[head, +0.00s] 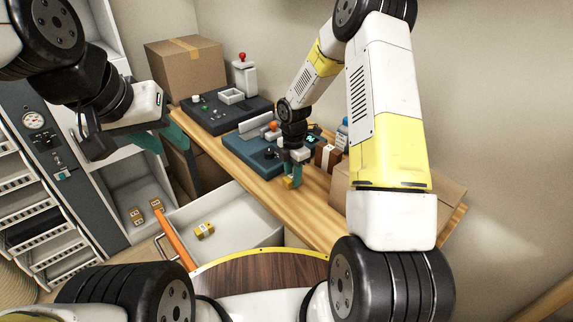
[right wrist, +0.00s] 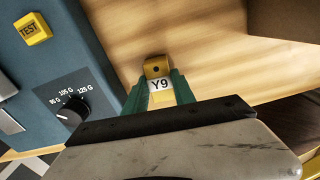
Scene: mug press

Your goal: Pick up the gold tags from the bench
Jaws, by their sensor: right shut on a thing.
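A gold tag (right wrist: 157,82) with a hole and a white label reading "Y9" is between the green fingers of my right gripper (right wrist: 158,90), which is shut on it. In the head view the right gripper (head: 292,178) is low over the wooden bench (head: 235,150), beside the blue device, with the gold tag (head: 289,183) at its fingertips. I cannot tell whether the tag touches the bench. No other gold tag shows clearly on the bench.
A blue device (right wrist: 65,60) with a TEST button and a dial stands beside the tag. A dark device (head: 225,110) and a cardboard box (head: 187,65) are farther back. An open white drawer (head: 250,222) holds a yellow labelled piece (head: 204,231). Similar pieces (head: 137,216) lie in a left compartment.

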